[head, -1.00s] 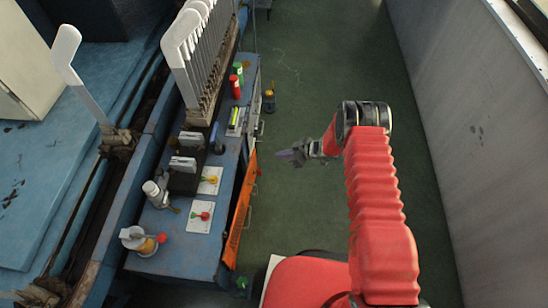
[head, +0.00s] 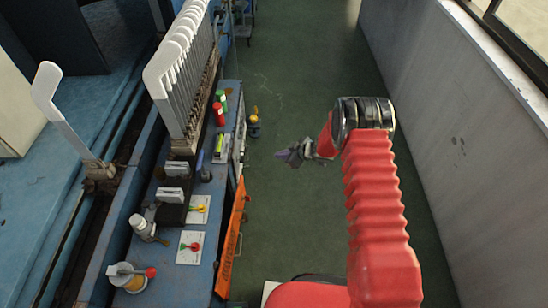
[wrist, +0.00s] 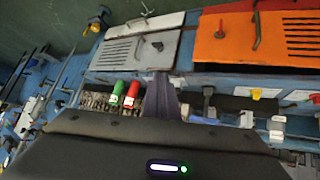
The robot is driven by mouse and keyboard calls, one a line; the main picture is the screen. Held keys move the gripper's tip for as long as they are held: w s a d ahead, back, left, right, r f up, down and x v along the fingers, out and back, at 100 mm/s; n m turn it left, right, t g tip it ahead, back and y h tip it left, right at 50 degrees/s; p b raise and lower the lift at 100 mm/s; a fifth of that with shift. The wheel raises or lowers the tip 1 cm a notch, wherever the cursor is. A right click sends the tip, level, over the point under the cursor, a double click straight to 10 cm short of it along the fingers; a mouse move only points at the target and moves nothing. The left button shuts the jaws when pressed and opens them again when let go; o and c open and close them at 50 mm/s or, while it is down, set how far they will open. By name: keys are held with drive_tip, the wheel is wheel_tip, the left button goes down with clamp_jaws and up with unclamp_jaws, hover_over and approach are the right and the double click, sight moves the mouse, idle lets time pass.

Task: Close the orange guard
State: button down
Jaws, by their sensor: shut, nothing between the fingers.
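The orange guard (head: 231,240) is a long panel along the right side of the blue bench in the head view, seen nearly edge-on and slanting. In the wrist view the orange guard (wrist: 235,48) is a broad panel at upper right, with a grey bar handle and dark slots. My gripper (head: 287,155) is shut and empty over the green floor, to the right of the bench and beyond the guard's far end, apart from it. In the wrist view its dark fingers (wrist: 163,98) point toward the bench, left of the guard.
The blue bench (head: 205,268) carries red and green cans (head: 218,113), knobs on white plates and a row of white paddles (head: 182,75). A grey slotted panel (wrist: 130,52) adjoins the guard.

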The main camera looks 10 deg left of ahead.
drive_tip(key=w+d+r+m+t+h, duration=0.1)
drive_tip(key=w+d+r, duration=0.15)
drive_tip(key=r, duration=0.45)
drive_tip(key=w+d+r+m+t+h, duration=0.1)
drive_tip(key=w+d+r+t+h, duration=0.1)
drive_tip(key=d+r, duration=0.35)
drive_tip(key=w+d+r+m+t+h, duration=0.1)
drive_tip(key=w+d+r, duration=0.1)
drive_tip(key=r, duration=0.7)
drive_tip(key=s+d+r+m+t+h, duration=0.15)
drive_tip(key=s+d+r, duration=0.3)
drive_tip(key=r, duration=0.45)
drive_tip(key=s+d+r+m+g+h, duration=0.1)
drive_tip(key=s+d+r+m+h, duration=0.2)
drive_tip(key=d+r, duration=0.45)
drive_tip(key=s+d+r+m+g+h, duration=0.1)
drive_tip(key=s+d+r+m, duration=0.1)
drive_tip(key=s+r, duration=0.45)
drive_tip(key=s+d+r+m, duration=0.2)
drive_tip(key=s+r, duration=0.2)
drive_tip(key=s, duration=0.6)
drive_tip(key=s+a+m+g+y, duration=0.1)
drive_tip(key=s+a+m+g, duration=0.1)
drive_tip(key=s, duration=2.1)
drive_tip(key=shift+s+a+f, duration=0.15)
drive_tip(key=shift+a+f, duration=0.05)
drive_tip(key=shift+f, duration=0.05)
